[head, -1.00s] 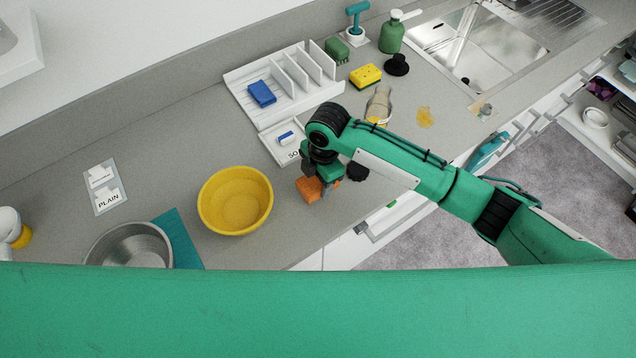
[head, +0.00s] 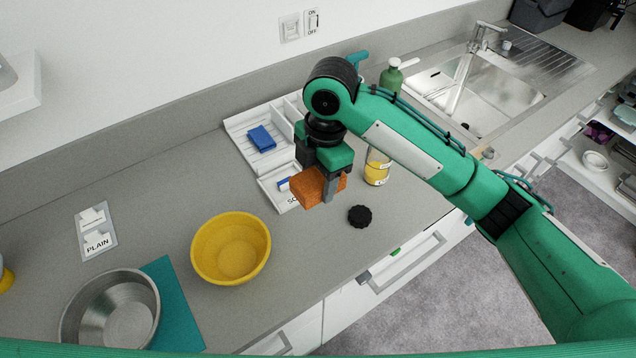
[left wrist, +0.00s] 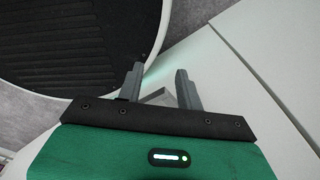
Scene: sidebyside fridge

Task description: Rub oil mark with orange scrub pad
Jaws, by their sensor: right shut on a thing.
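The orange scrub pad (head: 308,187) is held in my right gripper (head: 334,190), which is shut on it and points down, above the counter in front of the white tray in the head view. The oil mark does not show in the head view now; my right arm covers part of the counter towards the sink. My left gripper (left wrist: 160,88) shows in the left wrist view with its two fingers apart and nothing between them. It is away from the counter top, near a dark round ribbed surface and pale panels.
A yellow bowl (head: 231,249) stands left of the pad. A blue sponge (head: 261,138) lies on the white rack (head: 240,130). The sink (head: 480,95) is farther right.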

